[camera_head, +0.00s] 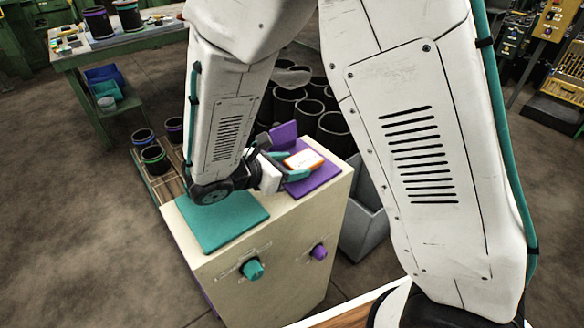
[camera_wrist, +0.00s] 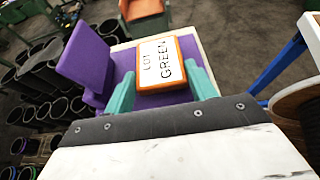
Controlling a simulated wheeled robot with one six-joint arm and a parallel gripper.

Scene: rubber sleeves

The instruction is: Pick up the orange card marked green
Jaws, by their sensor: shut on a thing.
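The orange card (camera_wrist: 163,62) has an orange rim and a white face reading "LOT GREEN" in the wrist view. It also shows in the head view (camera_head: 303,160), over the purple pad (camera_head: 318,180) on the cream cabinet. My gripper (camera_wrist: 163,88) has teal fingers, one on each side of the card, and is shut on it. The card's underside is hidden, so I cannot tell whether it touches the purple pad.
The cream cabinet (camera_head: 262,275) also bears a teal pad (camera_head: 222,217); its front has a teal knob (camera_head: 252,269) and a purple knob (camera_head: 319,252). An upright purple plate (camera_head: 284,135) stands behind the card. Black sleeves (camera_head: 305,108) stand behind the cabinet. A grey bin (camera_head: 366,225) is at its right.

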